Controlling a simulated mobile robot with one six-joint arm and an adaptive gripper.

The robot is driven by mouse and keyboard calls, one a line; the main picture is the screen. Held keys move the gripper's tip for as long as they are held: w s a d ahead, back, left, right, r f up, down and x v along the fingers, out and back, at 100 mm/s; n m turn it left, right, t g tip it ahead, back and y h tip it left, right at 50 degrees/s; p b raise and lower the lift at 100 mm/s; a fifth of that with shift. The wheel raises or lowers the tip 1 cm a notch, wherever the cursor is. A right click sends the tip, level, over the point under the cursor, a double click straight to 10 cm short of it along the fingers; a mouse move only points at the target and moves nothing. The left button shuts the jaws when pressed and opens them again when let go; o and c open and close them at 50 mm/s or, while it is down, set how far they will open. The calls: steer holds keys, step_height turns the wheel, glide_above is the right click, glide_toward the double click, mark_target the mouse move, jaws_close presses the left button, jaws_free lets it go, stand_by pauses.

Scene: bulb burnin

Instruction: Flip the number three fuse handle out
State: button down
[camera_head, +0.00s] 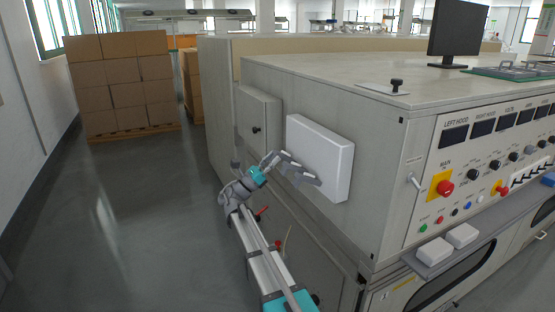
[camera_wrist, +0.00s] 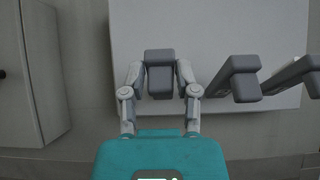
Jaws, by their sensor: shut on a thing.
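A white fuse box (camera_head: 325,155) is fixed to the side of the large cabinet. Three grey fuse handles stick out of it in the wrist view: a left one (camera_wrist: 160,80), a middle one (camera_wrist: 238,80) and a right one (camera_wrist: 295,74). I see no numbers on them. My gripper (camera_wrist: 159,72) has its fingers on both sides of the left handle and is shut on it. In the head view my gripper (camera_head: 274,163) is at the box's left part and partly overlaps the small grey handles, so I cannot separate them clearly there.
A small grey box (camera_head: 260,122) with a black knob is on the cabinet wall left of the fuse box. A control panel (camera_head: 490,150) with switches is around the right corner. Stacked cartons (camera_head: 120,80) stand at the back left. The floor (camera_head: 120,220) at left is clear.

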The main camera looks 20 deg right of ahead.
steer(key=shift+w+f+t, duration=0.15)
steer(key=shift+f+t, duration=0.15)
steer(key=shift+f, duration=0.25)
steer(key=shift+d+b, duration=0.1)
steer(key=shift+b, duration=0.2)
steer(key=shift+c, duration=2.4)
jaws_free()
steer(key=shift+f, duration=0.15)
steer(key=shift+r+p, duration=0.45)
step_height(320, 180, up, 8)
steer(key=p, duration=0.8)
steer(key=shift+r, duration=0.2)
